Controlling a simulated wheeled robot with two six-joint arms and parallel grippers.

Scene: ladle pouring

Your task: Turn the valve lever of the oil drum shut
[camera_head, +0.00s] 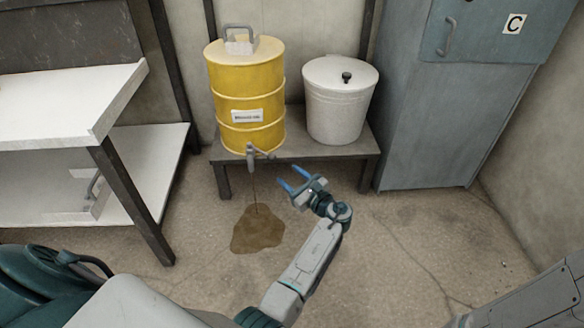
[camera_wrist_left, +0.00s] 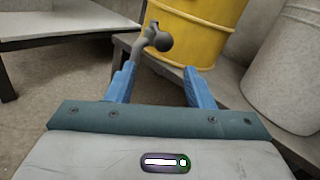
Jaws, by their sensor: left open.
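The yellow oil drum (camera_head: 243,98) stands on a low grey bench, with a white label on its front. Its grey valve (camera_head: 255,155) sticks out at the bottom front, and a thin brown stream falls from it. In the left wrist view the valve with its round-ended lever (camera_wrist_left: 158,38) shows ahead of the fingers, in front of the drum (camera_wrist_left: 195,28). My left gripper (camera_head: 292,178) is open and empty, with blue fingers, to the lower right of the valve and apart from it. Its fingers (camera_wrist_left: 160,85) point toward the valve. My right gripper is not seen.
A brown puddle (camera_head: 257,230) lies on the floor under the valve. A white lidded bucket (camera_head: 340,105) stands on the bench (camera_head: 300,148) right of the drum. A white shelf unit (camera_head: 120,95) is at left and a blue-grey cabinet (camera_head: 430,120) at right.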

